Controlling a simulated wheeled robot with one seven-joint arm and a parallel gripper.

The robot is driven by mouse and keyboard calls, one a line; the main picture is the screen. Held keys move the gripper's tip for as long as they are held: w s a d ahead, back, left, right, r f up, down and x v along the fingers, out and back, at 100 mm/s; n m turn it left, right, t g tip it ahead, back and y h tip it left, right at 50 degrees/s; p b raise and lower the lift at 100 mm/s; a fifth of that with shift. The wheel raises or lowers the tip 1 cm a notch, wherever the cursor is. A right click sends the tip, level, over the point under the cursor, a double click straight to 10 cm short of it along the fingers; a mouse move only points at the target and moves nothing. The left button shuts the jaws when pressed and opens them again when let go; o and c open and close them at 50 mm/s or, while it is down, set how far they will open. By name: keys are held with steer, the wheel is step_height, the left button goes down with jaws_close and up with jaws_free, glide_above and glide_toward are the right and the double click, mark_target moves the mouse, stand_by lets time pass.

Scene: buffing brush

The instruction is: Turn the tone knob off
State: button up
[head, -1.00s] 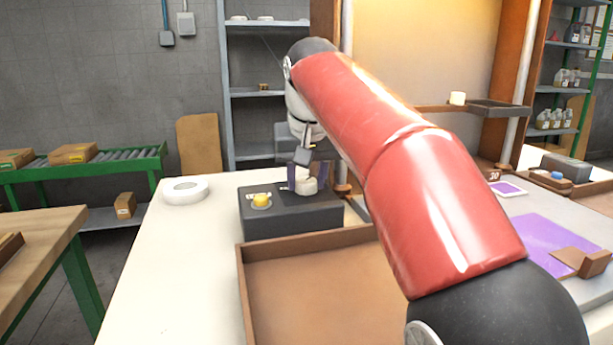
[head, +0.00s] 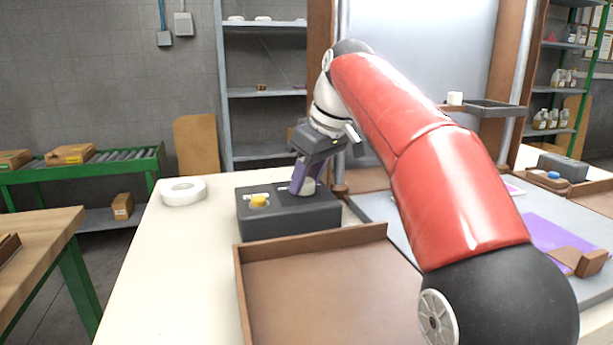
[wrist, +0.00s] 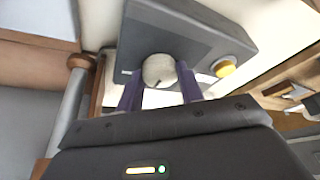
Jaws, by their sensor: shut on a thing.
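A dark grey control box (head: 285,222) stands on the white table, left of centre in the head view. On its top are a yellow knob (head: 259,201) and a pale round knob (head: 309,187), partly covered by my fingers. The pale knob (wrist: 158,69) shows between my two purple fingers in the wrist view, with a dark mark on its face. My gripper (head: 304,188) is shut on this pale knob and leans over the box. The yellow knob (wrist: 225,67) is to the right there, apart from the fingers. Lettering on the box is too small to read.
An open brown tray (head: 325,282) lies in front of the box. A white tape roll (head: 184,192) lies left of it. A pale backlit panel (head: 425,60) rises behind my arm.

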steer(key=shift+n, duration=0.6)
steer(key=shift+y, duration=0.3)
steer(key=o, duration=1)
steer(key=shift+r, duration=0.15)
steer(key=shift+d+r, duration=0.15)
steer(key=shift+r, duration=0.1)
steer(key=shift+v, duration=1.1)
steer(key=s+d+b, duration=0.2)
steer(key=s+d, duration=0.4)
steer(key=d, duration=0.4)
steer(key=shift+s+d, duration=0.1)
